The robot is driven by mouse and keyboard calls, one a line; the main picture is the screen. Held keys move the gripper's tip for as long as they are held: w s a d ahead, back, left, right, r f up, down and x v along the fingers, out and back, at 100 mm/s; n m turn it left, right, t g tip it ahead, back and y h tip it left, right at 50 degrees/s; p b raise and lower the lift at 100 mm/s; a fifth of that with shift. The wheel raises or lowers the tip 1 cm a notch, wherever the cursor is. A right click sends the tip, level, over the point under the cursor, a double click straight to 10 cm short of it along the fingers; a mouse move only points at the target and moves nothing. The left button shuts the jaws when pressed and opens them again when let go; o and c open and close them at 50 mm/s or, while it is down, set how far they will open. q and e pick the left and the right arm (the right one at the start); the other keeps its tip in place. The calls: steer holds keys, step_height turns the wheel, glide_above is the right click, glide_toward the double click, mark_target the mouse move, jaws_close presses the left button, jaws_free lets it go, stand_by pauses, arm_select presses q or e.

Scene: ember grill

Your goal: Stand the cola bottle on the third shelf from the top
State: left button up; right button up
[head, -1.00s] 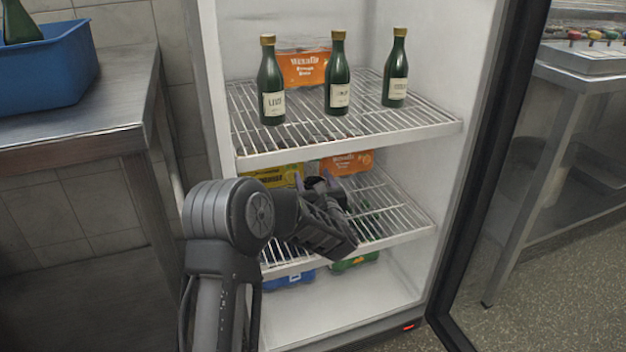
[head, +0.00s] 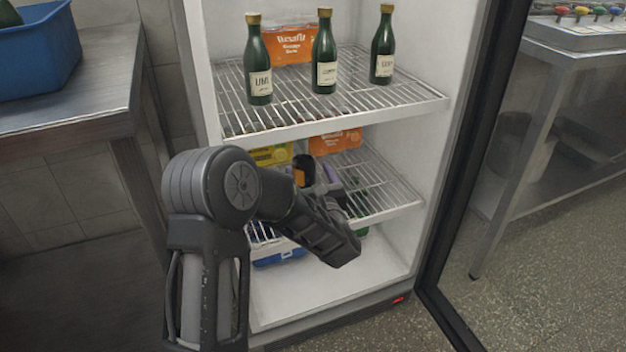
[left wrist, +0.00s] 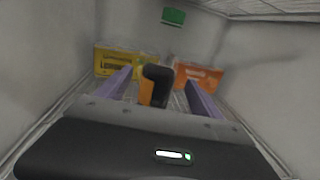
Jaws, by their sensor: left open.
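In the left wrist view the bottle (left wrist: 157,86) shows between the two spread purple fingers, with no clear contact. The topmost part of the fridge is out of view. My right gripper is not in view.
Green bottles (head: 325,62) and an orange pack (head: 287,45) stand on the shelf above. A yellow pack (head: 270,155) and another orange pack (head: 336,142) are behind the cola bottle. A blue pack (head: 279,257) is below. The open door frame (head: 462,170) borders the right.

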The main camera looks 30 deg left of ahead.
arm_select(q)
steer(key=b+v, duration=0.2)
steer(key=v, duration=0.2)
stand_by(0.7)
